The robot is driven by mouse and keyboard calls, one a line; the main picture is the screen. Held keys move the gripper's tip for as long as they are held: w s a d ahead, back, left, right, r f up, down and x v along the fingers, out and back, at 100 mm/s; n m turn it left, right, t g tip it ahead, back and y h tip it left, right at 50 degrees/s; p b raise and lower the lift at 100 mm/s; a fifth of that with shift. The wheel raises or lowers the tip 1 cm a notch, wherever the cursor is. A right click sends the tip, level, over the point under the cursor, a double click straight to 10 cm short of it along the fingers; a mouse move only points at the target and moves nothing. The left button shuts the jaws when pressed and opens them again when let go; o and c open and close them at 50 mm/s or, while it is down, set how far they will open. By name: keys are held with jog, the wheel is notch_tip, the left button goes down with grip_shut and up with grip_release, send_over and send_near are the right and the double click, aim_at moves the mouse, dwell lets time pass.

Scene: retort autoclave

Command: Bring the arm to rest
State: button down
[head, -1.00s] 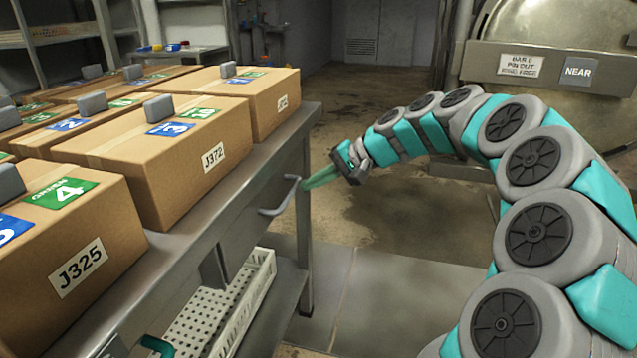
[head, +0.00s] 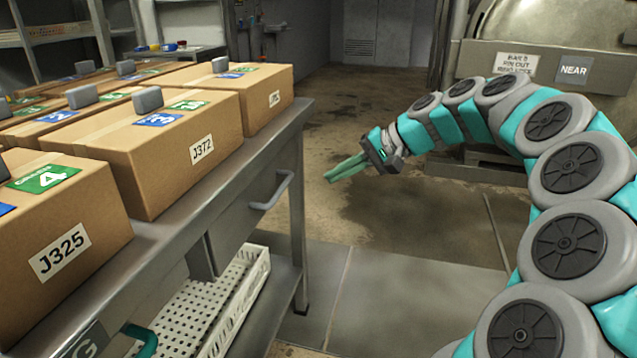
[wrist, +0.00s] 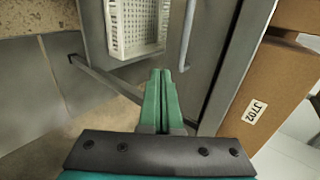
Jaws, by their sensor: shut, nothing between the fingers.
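My gripper (head: 345,168) has green fingers that lie together with nothing between them. In the head view it hangs in free air to the right of the metal bench (head: 226,183), apart from the drawer handle (head: 272,192). My grey and teal arm arches in from the right side. In the wrist view the gripper (wrist: 161,75) points towards the bench's lower part, with the white perforated basket (wrist: 135,50) and the handle (wrist: 188,35) beyond the fingertips.
Several cardboard boxes stand on the bench, including J372 (head: 170,160) and J325 (head: 62,215). The basket (head: 225,305) sits on the lower shelf. A metal autoclave (head: 560,50) stands at the back right. The floor (head: 400,255) between bench and arm is clear.

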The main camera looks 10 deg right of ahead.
jog(key=v, duration=0.5)
jog(key=s+a+f+n+g+h, duration=0.2)
jog(key=s+a+f, duration=0.2)
jog(key=s+a, duration=0.4)
jog(key=s+a+f+n+g+h, duration=0.25)
jog(key=s+a+f, duration=0.3)
jog(key=s, duration=0.45)
jog(key=s+d+f+g+h, duration=0.1)
jog(key=s+d+f+h, duration=0.1)
jog(key=s+f, duration=0.3)
jog(key=s+d+f+n+g+h, duration=0.1)
jog(key=s+f, duration=0.4)
jog(key=s, duration=0.8)
jog(key=shift+s+d+f+g+h, duration=0.2)
jog(key=shift+d+f+g+h, duration=0.2)
jog(key=shift+d+h, duration=0.45)
jog(key=shift+n, duration=0.25)
